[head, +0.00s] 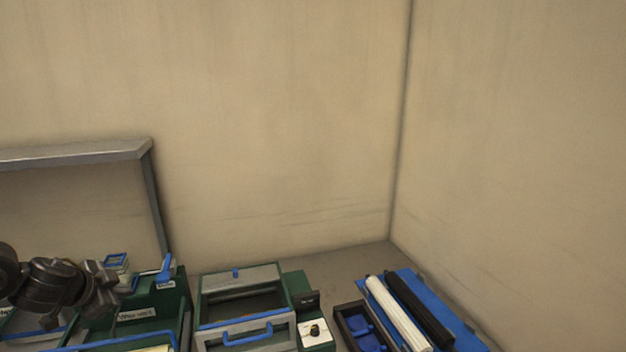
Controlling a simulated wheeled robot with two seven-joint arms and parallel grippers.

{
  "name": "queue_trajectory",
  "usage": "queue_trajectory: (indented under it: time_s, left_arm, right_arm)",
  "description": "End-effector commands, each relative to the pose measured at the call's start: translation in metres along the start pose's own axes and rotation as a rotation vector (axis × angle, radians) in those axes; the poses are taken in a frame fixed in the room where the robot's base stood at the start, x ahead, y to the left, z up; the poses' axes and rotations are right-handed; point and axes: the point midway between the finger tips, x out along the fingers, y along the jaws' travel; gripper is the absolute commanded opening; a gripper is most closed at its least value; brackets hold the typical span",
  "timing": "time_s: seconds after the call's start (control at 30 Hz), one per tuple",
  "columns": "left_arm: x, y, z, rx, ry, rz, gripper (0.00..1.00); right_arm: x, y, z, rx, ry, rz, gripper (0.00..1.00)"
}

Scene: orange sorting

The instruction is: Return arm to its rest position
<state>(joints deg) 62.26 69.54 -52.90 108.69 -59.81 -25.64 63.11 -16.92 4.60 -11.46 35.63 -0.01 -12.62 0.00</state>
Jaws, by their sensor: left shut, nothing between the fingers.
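My left arm comes in from the left edge, low in the head view. Its dark left gripper (108,292) is above a green bin (150,303) at the lower left. It is shut and empty. I cannot tell whether it touches the bin or anything in it. My right gripper is out of view. No oranges show in this view.
A grey metal frame (80,154) stands behind the left arm. A grey tray with a blue handle (248,334) sits at bottom centre. A white roll (396,312) and a black roll (418,308) lie on a blue mat (440,310) at the right. Bare walls close off the back and right.

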Motion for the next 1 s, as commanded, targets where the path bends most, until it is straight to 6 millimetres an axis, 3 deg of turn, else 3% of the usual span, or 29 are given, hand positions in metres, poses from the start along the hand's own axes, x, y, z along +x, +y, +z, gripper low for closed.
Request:
queue_trajectory:
  time_s: [0.27,0.47,0.67,0.8,0.9,1.0]
  left_arm:
    - [0.022,0.042,-0.018,0.054,0.058,0.013,0.0]
    - [0.044,0.094,-0.044,0.091,0.132,0.026,0.0]
    - [0.062,0.171,-0.073,0.081,0.221,0.037,0.0]
    - [0.062,0.241,-0.082,-0.015,0.254,0.038,0.0]
    - [0.054,0.284,-0.07,-0.133,0.217,0.036,0.0]
    - [0.041,0.322,-0.043,-0.265,0.125,0.044,0.0]
  right_arm:
    - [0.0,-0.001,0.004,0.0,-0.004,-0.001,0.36]
    - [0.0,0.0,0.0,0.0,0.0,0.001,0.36]
    - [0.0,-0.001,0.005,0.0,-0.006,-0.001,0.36]
    - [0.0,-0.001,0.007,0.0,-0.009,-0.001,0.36]
    - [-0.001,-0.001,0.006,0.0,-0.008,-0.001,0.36]
    - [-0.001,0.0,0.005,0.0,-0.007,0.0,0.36]
